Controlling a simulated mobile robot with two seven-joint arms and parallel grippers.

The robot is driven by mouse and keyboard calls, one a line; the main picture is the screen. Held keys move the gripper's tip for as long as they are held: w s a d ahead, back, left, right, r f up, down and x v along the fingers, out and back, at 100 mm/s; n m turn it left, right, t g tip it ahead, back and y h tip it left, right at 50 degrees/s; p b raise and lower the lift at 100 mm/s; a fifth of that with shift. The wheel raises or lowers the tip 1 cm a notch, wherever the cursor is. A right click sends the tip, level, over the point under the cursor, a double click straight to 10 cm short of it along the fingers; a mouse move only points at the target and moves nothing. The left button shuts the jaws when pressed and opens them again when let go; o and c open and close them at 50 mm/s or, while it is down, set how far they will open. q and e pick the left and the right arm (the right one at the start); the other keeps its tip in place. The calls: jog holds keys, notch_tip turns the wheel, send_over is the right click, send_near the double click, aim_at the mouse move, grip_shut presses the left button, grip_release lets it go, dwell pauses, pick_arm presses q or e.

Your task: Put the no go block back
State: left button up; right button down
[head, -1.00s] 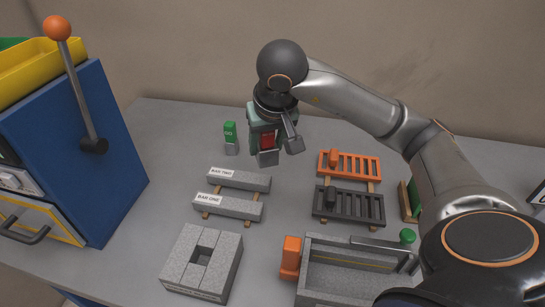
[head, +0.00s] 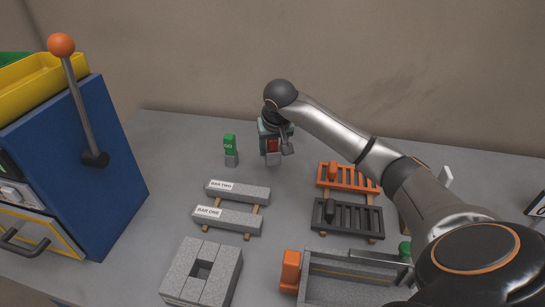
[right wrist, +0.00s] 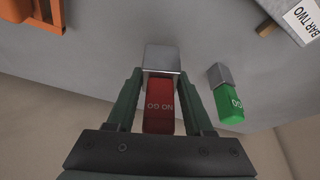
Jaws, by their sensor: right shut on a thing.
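The no go block (head: 272,147) has a red top marked NO GO and a grey lower part. It also shows in the right wrist view (right wrist: 159,105), between the two fingers. My right gripper (head: 274,150) is shut on its red part; in the wrist view the grey end sticks out past the fingertips. Whether the block touches the table cannot be told. The green go block (head: 230,148) stands upright on the table, a little left of my right gripper, and shows in the wrist view (right wrist: 228,100) apart from the fingers. My left gripper is not in view.
Bar two (head: 238,191) and bar one (head: 228,219) lie on wooden strips in front. An orange rack (head: 349,176) and a black rack (head: 350,216) lie to the right. A grey block with a square hole (head: 178,284) and a grey trough (head: 340,290) are nearer.

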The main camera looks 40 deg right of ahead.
aim_at(274, 151)
jog(key=shift+w+d+f, duration=0.15)
jog(key=shift+f, duration=1.55)
jog(key=shift+f, duration=0.2)
jog(key=shift+c, duration=1.4)
grip_release()
jog(key=shift+r, duration=0.4)
jog(key=v, duration=1.1)
jog(key=shift+r+p, duration=0.25)
jog(key=shift+p, duration=0.05)
